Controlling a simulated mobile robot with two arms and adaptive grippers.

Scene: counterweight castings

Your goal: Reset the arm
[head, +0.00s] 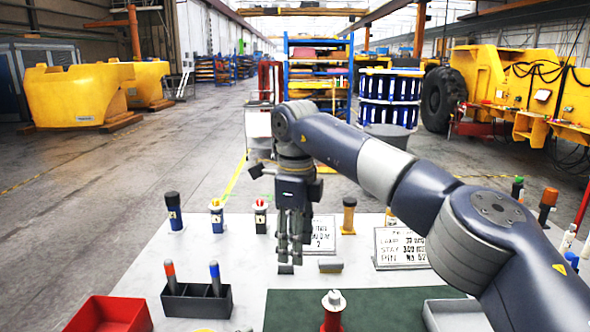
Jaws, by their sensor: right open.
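My right arm reaches in from the right, and its gripper (291,252) points down over the white table (140,268). The gripper is open, with nothing seen between its fingers. Its fingertips are just above or behind a small grey block (285,269); I cannot tell whether they touch it. My left gripper is not in view.
A red bin (108,314), a dark holder (196,301) with two pens, a green mat (385,308) and a red post (332,312) are at the front. Several coloured cylinders and two sign cards (402,247) stand around the gripper.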

